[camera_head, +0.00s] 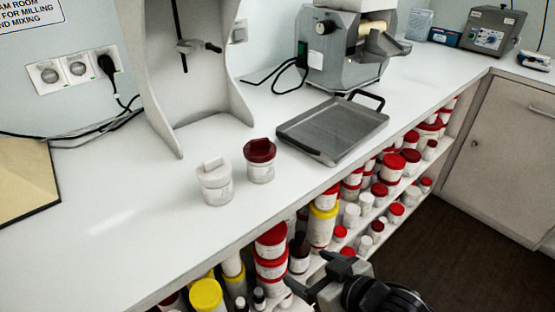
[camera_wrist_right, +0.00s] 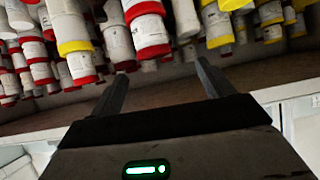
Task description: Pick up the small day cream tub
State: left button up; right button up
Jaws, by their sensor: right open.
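Two small tubs stand upright on the white counter (camera_head: 110,215). One tub is white with a white lid (camera_head: 215,183). The other has a white body and a dark red lid (camera_head: 260,162), just behind and to the right of it. I cannot read their labels, so I cannot tell which is the day cream tub. My right gripper (camera_head: 318,274) is at the bottom of the head view, in front of the shelves and below the counter edge, apart from both tubs. Its fingers are spread and empty in the wrist view (camera_wrist_right: 160,75). My left gripper is out of view.
Shelves under the counter hold several red- and yellow-lidded tubs (camera_head: 206,294). A metal tray (camera_head: 333,128) lies right of the two tubs, before a grey mill (camera_head: 340,50). A pale stand (camera_head: 190,80) rises behind them. The counter's front left is clear.

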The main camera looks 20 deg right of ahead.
jog(key=w+d+r+n+y, duration=0.1)
jog(key=w+d+r, duration=0.25)
jog(key=r, duration=0.65)
jog(key=n, duration=0.1)
send_near(270, 162)
jog(key=shift+t+y, duration=0.3)
jog(key=shift+y, duration=0.2)
jog(key=p+x, duration=0.1)
jog(key=x, duration=0.4)
jog(key=shift+w+f+p, duration=0.3)
jog(key=shift+f+x, duration=0.15)
jog(key=shift+x, duration=1.35)
jog(key=shift+f+x, duration=0.1)
jog(key=shift+x, duration=1.35)
jog(key=shift+d, duration=0.15)
jog(key=c, duration=1.1)
